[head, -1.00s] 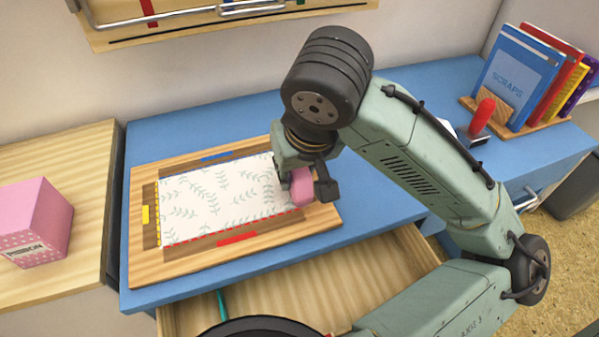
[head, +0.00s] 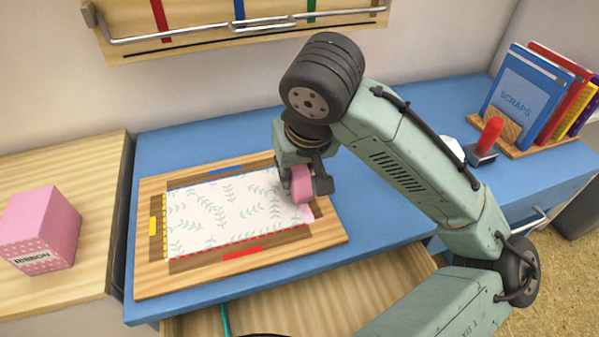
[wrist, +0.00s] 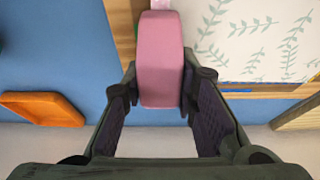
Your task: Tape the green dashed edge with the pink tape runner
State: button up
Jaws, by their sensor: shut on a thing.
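My gripper (head: 308,186) is shut on the pink tape runner (head: 300,184), at the right edge of the leaf-patterned sheet (head: 225,212). In the wrist view the runner (wrist: 160,62) sits between both fingers, with its far end at the sheet's edge. A pale pink strip (head: 307,212) lies at the sheet's near right corner, and pink also shows just beyond the runner in the wrist view (wrist: 160,4). The green dashed edge is mostly hidden by my gripper and the runner. The sheet's near edge is red dashed, its left edge yellow dashed.
The sheet lies in a wooden board (head: 155,275) on the blue desk (head: 165,150). A pink ribbon box (head: 38,230) stands left. A red-handled stamp (head: 489,138) and a book rack (head: 520,150) stand right. An orange tray (wrist: 42,108) shows in the wrist view. A drawer (head: 270,308) is open in front.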

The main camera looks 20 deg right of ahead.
jog(key=shift+w+p, duration=0.5)
jog(key=shift+w, duration=3.6)
notch_tip(320, 180, up, 7)
jog(key=p, duration=0.7)
